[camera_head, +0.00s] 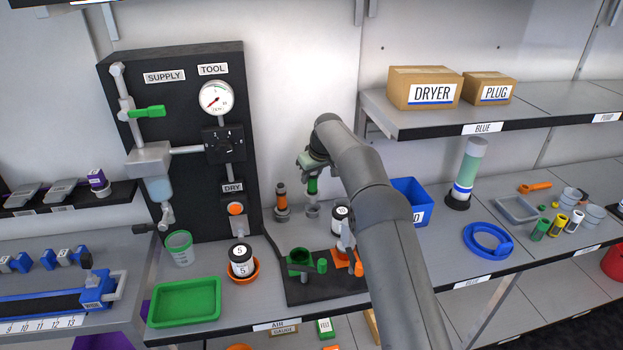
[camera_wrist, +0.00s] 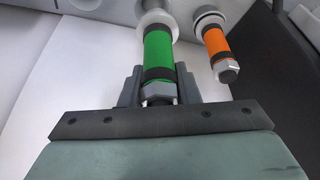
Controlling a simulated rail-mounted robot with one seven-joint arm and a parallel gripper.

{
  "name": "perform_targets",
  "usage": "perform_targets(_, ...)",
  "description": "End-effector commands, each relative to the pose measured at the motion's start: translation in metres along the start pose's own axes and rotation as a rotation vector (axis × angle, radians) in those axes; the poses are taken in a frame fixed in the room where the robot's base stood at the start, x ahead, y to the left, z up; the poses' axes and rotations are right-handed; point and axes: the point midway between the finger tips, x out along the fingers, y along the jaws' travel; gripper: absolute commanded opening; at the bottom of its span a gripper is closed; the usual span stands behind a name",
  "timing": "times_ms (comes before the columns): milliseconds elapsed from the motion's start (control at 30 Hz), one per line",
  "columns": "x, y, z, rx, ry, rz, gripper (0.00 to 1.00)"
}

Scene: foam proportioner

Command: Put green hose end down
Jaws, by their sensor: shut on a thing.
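The green hose end (camera_head: 312,187) is upright at the back of the bench, to the right of the black supply panel. My gripper (camera_head: 311,171) reaches it from above and is shut on it. In the wrist view the green hose end (camera_wrist: 159,55) sits between the fingers of my gripper (camera_wrist: 158,84), with a metal nut near the jaws and a pale round fitting at its far end. In the head view a grey fitting shows just under it; I cannot tell whether it rests on the bench.
An orange hose end (camera_head: 281,201) stands close on the left; it also shows in the wrist view (camera_wrist: 219,44). A green clamp (camera_head: 300,261) and an orange clamp (camera_head: 343,260) sit on a black mat in front. A blue bin (camera_head: 409,200) stands to the right.

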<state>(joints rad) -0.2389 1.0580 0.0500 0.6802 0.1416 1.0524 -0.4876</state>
Motion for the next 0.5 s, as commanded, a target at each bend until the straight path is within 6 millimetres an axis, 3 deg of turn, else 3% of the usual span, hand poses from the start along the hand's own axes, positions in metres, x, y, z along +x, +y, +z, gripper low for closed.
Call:
perform_targets(267, 0.015, 0.006, -0.004, 0.0, 0.002, 0.001, 0.0)
perform_targets(500, 0.042, 0.006, 0.007, 0.0, 0.001, 0.002, 0.0)
